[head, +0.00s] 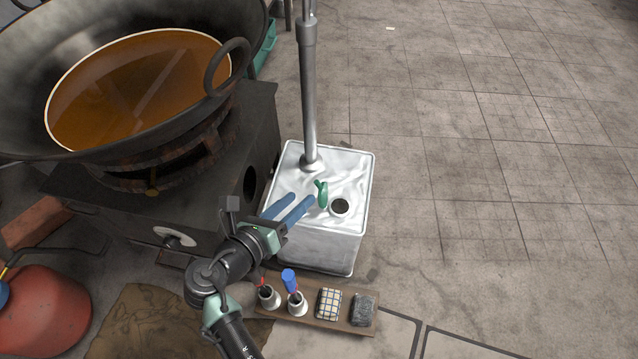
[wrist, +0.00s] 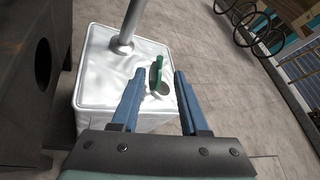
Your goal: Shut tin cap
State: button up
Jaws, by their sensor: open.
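The tin (head: 318,245) is a square silver-white can standing on the floor; its top also shows in the wrist view (wrist: 98,75). Its round dark opening (head: 340,207) has a pale rim and is uncovered. A green cap (head: 322,194) stands up beside the opening, on its left side in the head view; in the wrist view the cap (wrist: 155,74) is upright at the opening's upper left. My gripper (head: 301,200) has blue fingers, open and empty, above the tin's top. In the wrist view the cap and opening lie ahead between the fingers (wrist: 158,76).
A metal pipe (head: 309,90) rises from the tin's top. A large wok (head: 30,75) of brown liquid sits on a dark stove (head: 262,130) at left. A wooden board (head: 262,311) with small pots, a cloth block and a scourer lies in front. Floor at right is clear.

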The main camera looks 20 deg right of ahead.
aim_at(317, 186)
jog(key=b+x, duration=0.4)
jog(key=x, duration=0.3)
jog(key=shift+w+d+f, duration=0.1)
jog(key=shift+d+f, duration=0.05)
jog(key=shift+f, duration=0.1)
jog(key=shift+w+d, duration=0.25)
jog(key=shift+d, duration=0.1)
grip_shut()
dwell(0.8)
